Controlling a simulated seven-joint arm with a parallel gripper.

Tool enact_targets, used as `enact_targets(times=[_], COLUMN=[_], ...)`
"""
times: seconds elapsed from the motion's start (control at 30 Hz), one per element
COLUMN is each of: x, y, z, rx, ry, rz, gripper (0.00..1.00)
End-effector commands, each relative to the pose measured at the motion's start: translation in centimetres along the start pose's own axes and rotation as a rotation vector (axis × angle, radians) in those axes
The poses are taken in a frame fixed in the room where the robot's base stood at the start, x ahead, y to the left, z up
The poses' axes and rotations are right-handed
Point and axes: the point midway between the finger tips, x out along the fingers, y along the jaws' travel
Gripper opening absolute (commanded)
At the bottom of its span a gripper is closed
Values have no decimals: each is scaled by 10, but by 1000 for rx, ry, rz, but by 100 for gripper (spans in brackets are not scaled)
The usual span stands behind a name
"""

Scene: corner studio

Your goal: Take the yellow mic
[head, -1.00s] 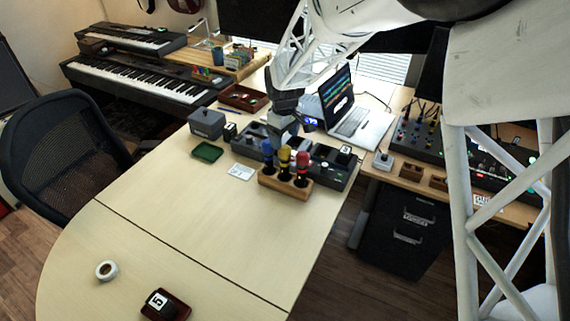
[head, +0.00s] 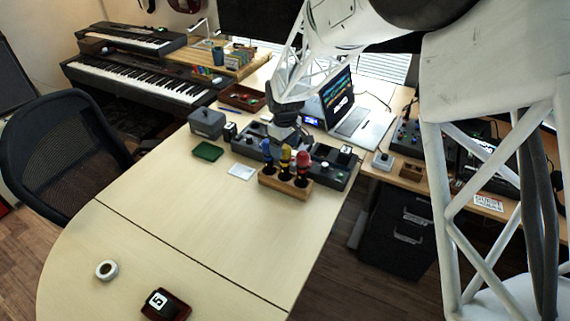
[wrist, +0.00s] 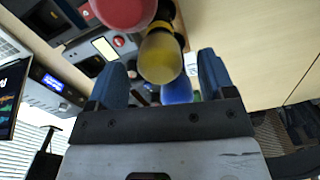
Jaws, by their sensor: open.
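The yellow mic (head: 285,157) stands upright in a wooden holder (head: 296,190), between a blue mic (head: 269,153) on its left and a red mic (head: 303,160) on its right. My gripper (head: 288,140) is just behind and above the mics in the head view. In the wrist view the yellow mic's head (wrist: 161,58) lies between the two open fingers of my gripper (wrist: 168,75), a little beyond their tips. The red mic (wrist: 125,10) and the blue mic (wrist: 177,90) also show there. I cannot tell whether a finger touches any mic.
A laptop (head: 364,124) stands behind on the right. Dark audio units (head: 334,165) sit next to the holder. A green tray (head: 207,151) and a white card (head: 241,172) lie to the left. The front desk is mostly clear, with a tape roll (head: 106,270) on it.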

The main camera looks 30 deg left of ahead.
Motion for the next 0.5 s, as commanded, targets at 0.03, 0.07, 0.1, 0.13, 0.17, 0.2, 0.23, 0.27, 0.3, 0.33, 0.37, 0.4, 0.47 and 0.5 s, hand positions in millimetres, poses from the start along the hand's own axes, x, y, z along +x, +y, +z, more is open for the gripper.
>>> enact_targets(times=[0.03, 0.07, 0.1, 0.13, 0.17, 0.2, 0.23, 0.27, 0.3, 0.33, 0.37, 0.4, 0.47, 0.5], x=[7, 10, 15, 18, 22, 26, 28, 31, 33, 35, 36, 37, 37, 37], y=[0, 0, 0, 0, 0, 0, 0, 0, 0, 0, 0, 0, 0, 0], z=[0, 0, 0, 0, 0, 0, 0, 0, 0, 0, 0, 0, 0, 0], rx=[0, 0, 0, 0, 0, 0, 0, 0, 0, 0, 0, 0, 0, 0], ry=[-2, -3, -2, -2, -1, -1, -2, -2, -2, -2, -1, -1, -1, 0], rz=[-2, -2, -2, -1, -1, -1, -1, -1, -1, -1, -1, 0, 0, 0], gripper=[76, 76, 76, 76, 76, 76, 76, 76, 76, 76, 76, 76, 76, 76])
